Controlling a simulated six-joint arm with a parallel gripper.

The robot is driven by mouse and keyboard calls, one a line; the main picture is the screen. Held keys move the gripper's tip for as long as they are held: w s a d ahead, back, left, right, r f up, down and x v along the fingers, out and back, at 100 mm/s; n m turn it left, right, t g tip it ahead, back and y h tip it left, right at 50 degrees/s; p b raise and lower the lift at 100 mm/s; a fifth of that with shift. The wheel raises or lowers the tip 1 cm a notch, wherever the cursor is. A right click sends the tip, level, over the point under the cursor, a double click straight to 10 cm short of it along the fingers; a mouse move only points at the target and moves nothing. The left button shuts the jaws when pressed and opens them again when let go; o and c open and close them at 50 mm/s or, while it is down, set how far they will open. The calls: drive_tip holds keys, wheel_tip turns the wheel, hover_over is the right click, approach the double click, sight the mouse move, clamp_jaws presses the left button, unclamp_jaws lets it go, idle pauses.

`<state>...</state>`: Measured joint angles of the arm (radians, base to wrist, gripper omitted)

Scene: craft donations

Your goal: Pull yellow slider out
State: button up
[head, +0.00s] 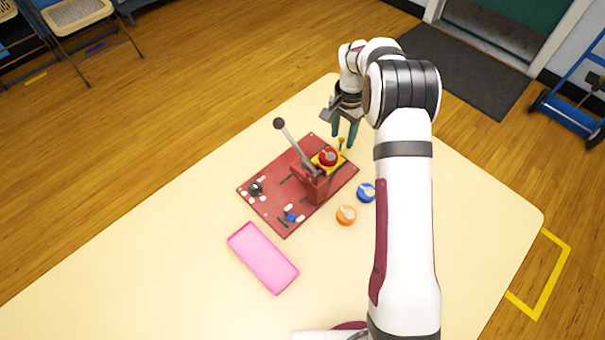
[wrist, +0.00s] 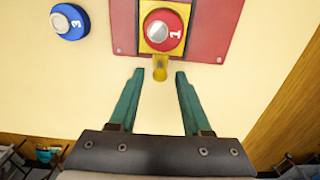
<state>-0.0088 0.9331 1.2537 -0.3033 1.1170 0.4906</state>
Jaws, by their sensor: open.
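The yellow slider (wrist: 160,39) is a yellow plate at the edge of a red board (wrist: 208,44), with a small yellow knob (wrist: 160,71) sticking out past that edge. A red disc marked 1 (wrist: 164,29) sits on the slider. In the head view the slider (head: 338,162) lies beside the red press with a grey lever (head: 296,145). My gripper (wrist: 158,98) is open and empty, its two green fingers on either side of the line of the knob, tips just short of it. In the head view my gripper (head: 343,139) is at the board's far corner, above the table.
A blue disc (head: 366,192) and an orange disc (head: 345,215) lie on the table right of the board. A pink tray (head: 262,258) lies at the near side. The cream table (head: 480,215) is clear at the right.

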wheel_tip(320, 180, up, 7)
drive_tip(key=shift+r, duration=0.25)
idle(0.4)
drive_tip(key=shift+s+r, duration=0.15)
drive_tip(key=shift+r, duration=0.05)
drive_tip(key=s+a+r+n, duration=0.1)
drive_tip(key=s+r, duration=0.9)
drive_tip(key=s, duration=0.4)
drive_tip(key=s+a+n+y, duration=0.1)
drive_tip(key=s+a+n, duration=0.1)
drive_tip(key=s, duration=2)
drive_tip(key=shift+f+y, duration=0.3)
drive_tip(key=shift+y, duration=0.1)
